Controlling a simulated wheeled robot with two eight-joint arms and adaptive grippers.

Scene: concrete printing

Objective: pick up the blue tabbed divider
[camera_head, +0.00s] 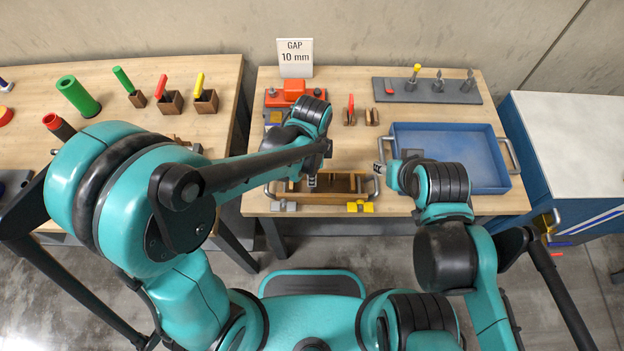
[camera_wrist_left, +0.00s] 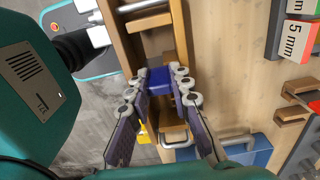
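The blue tabbed divider (camera_wrist_left: 160,80) shows in the left wrist view as a small dark blue piece between my left fingertips, over the wooden box (camera_wrist_left: 122,40). My left gripper (camera_wrist_left: 161,73) has one finger on each side of it, and it fills most of the gap. I cannot tell whether the fingers press on it. In the head view my left gripper (camera_head: 312,182) points down at the wooden box (camera_head: 330,198), and I cannot make out the divider there. My right gripper (camera_head: 381,169) is by the blue tray's left side, its opening unclear.
A blue tray (camera_head: 455,150) with metal handles stands right of the box. Small yellow (camera_head: 360,207) and grey blocks sit by the box's front edge. Wooden holders (camera_head: 350,116), a red item (camera_head: 290,94) and a "GAP 10 mm" sign (camera_head: 295,58) stand behind.

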